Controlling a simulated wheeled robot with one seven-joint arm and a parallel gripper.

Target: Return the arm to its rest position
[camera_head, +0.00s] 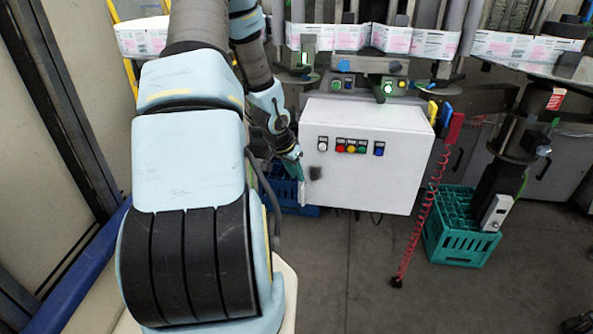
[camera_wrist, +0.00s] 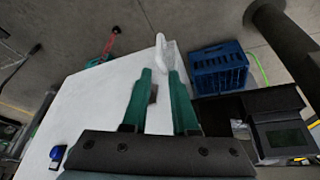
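My arm (camera_head: 190,160) reaches forward and down from the left of the head view. My gripper (camera_head: 298,178) is at its end, beside the left edge of a white control box (camera_head: 365,155). In the wrist view, the two green fingers of my gripper (camera_wrist: 160,72) stand apart with a gap between them. The white control box (camera_wrist: 95,100) lies behind them. A small pale piece (camera_wrist: 166,50) shows just beyond the fingertips; I cannot tell whether it touches them. I see nothing clearly held.
Buttons (camera_head: 350,147) line the box front. A blue crate (camera_wrist: 218,68) is close to the gripper. A teal crate (camera_head: 462,240) and a red coiled cable (camera_head: 420,225) are at right. The floor (camera_head: 350,290) in front is clear.

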